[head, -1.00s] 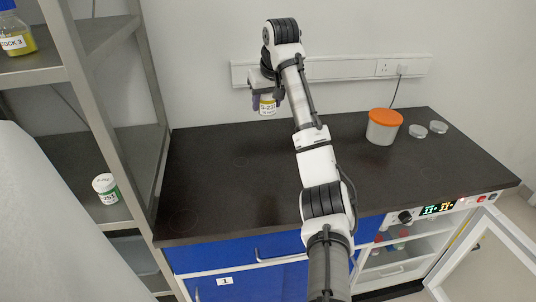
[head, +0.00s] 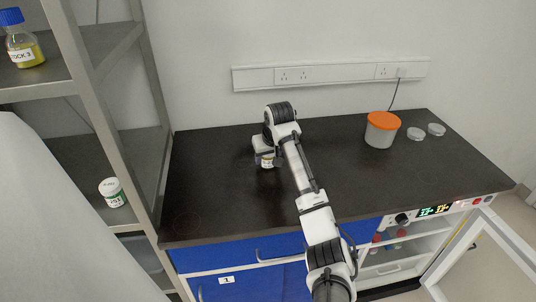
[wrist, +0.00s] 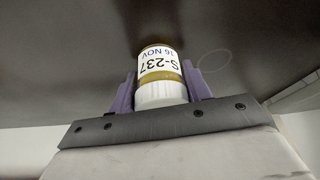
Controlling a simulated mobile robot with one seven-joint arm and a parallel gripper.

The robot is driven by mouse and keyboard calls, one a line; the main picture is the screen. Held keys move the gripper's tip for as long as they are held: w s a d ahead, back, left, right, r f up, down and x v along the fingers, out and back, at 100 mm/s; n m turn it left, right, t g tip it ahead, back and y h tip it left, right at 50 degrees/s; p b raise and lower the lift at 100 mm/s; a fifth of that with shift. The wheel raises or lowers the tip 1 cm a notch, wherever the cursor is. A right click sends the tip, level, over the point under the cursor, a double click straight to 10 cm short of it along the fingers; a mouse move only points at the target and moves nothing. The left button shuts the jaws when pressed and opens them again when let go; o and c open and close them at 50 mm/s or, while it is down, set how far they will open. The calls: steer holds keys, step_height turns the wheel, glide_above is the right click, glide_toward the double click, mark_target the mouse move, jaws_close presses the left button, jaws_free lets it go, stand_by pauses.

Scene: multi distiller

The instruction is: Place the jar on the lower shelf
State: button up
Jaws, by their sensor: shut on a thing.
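My gripper (head: 264,157) is shut on a small jar (head: 267,163) with a yellowish body and a white label, over the back left of the dark worktop. In the wrist view, the purple fingers of my gripper (wrist: 160,88) press on both sides of the jar (wrist: 160,66). Its label reads S-237, 16 NOV, upside down, and its white lid is towards my gripper. I cannot tell whether its base touches the worktop. The metal rack at left has a lower shelf (head: 85,162), where a white-lidded jar with a green and white label (head: 113,192) stands.
A blue-capped bottle of yellow liquid (head: 22,42) stands on the upper shelf. A rack post (head: 104,115) lies between the worktop (head: 210,190) and the shelves. An orange-lidded tub (head: 381,130) and two clear dishes (head: 416,133) are at back right. The worktop's left part is clear.

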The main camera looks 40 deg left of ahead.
steer(key=shift+f, duration=0.15)
steer(key=o, duration=1)
